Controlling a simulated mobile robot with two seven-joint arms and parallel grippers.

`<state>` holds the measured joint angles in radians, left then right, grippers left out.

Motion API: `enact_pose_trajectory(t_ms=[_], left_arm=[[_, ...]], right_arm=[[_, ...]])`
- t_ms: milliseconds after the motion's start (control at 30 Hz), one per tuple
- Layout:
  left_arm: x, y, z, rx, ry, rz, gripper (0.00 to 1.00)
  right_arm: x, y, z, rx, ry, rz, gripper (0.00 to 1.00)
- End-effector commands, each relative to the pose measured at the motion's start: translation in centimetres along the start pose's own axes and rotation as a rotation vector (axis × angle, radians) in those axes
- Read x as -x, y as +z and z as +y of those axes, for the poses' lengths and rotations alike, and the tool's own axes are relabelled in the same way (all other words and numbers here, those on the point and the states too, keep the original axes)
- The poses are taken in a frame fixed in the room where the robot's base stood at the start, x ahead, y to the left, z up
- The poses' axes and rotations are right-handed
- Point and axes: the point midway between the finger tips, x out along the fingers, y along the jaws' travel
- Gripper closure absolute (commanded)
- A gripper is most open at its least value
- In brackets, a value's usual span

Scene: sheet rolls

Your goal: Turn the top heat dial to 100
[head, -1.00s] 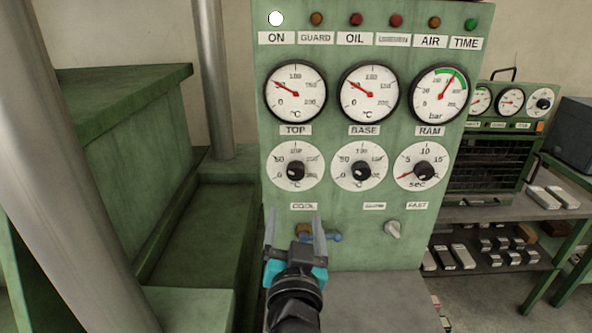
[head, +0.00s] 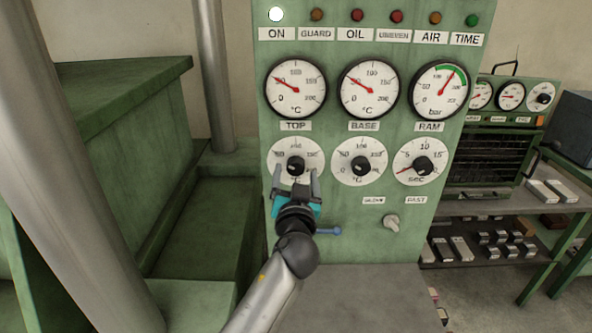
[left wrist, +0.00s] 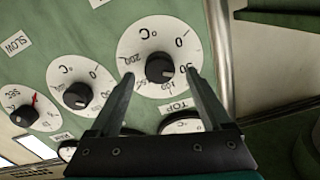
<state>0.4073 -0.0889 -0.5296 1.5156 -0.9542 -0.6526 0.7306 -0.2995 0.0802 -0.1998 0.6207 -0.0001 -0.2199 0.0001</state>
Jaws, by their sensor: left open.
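The top heat dial (head: 296,166) is a black knob on a white scale disc under the TOP label on the green panel. It also shows in the left wrist view (left wrist: 160,68), upside down. My left gripper (head: 294,172) is open, its two fingers reaching up in front of the lower part of this dial. In the left wrist view its fingers (left wrist: 162,85) stand apart on either side of the knob, with nothing between them gripped. I cannot tell the exact gap to the panel. The knob's pointer is too small to read. My right gripper is not in view.
The base dial (head: 361,166) and the seconds dial (head: 423,166) sit to the right. Gauges (head: 296,89) are above. A steel column (head: 75,170) stands at left.

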Motion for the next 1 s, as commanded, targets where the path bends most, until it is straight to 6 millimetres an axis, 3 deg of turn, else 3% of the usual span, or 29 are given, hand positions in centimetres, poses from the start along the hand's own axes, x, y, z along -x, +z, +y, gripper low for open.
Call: enact_pose_trajectory(t_ms=[233, 633, 1000], left_arm=[[-1.9, 0.0, 0.0, -0.001, 0.000, 0.000, 0.18], [-2.2, 0.0, 0.0, 0.000, 0.000, 0.001, 0.18], [-2.2, 0.0, 0.0, 0.000, 0.000, 0.000, 0.60]], right_arm=[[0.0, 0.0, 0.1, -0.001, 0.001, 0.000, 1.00], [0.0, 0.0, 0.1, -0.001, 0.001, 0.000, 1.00], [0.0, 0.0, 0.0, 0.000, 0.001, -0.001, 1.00]])
